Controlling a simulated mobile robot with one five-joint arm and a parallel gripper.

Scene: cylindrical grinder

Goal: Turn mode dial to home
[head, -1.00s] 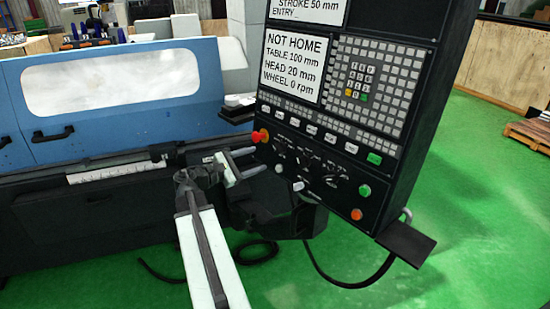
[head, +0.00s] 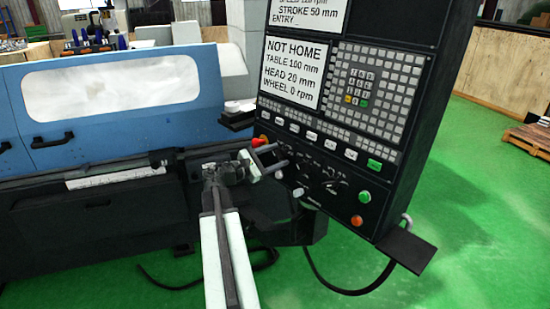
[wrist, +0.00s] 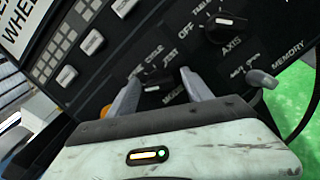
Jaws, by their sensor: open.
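The mode dial (wrist: 153,88) is a dark knob on the black control panel, seen between my fingers in the wrist view. Lettering around it includes "CYCLE" and "TEST"; the label below, seemingly "MODE", is partly covered. The pointer direction is too unclear to tell. My gripper (wrist: 162,73) is open, with one grey finger on each side of the dial; I cannot tell whether they touch it. In the head view my gripper (head: 273,159) is at the panel's lower left and hides part of the knob row. The screen (head: 293,73) reads "NOT HOME".
An axis dial (wrist: 227,26) sits to the upper right and a grey lever switch (wrist: 262,78) to the right. A red knob (head: 258,141) is at the panel's left edge. Green (head: 375,163) and orange (head: 357,221) buttons are lower right. The blue grinder (head: 100,110) stands left.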

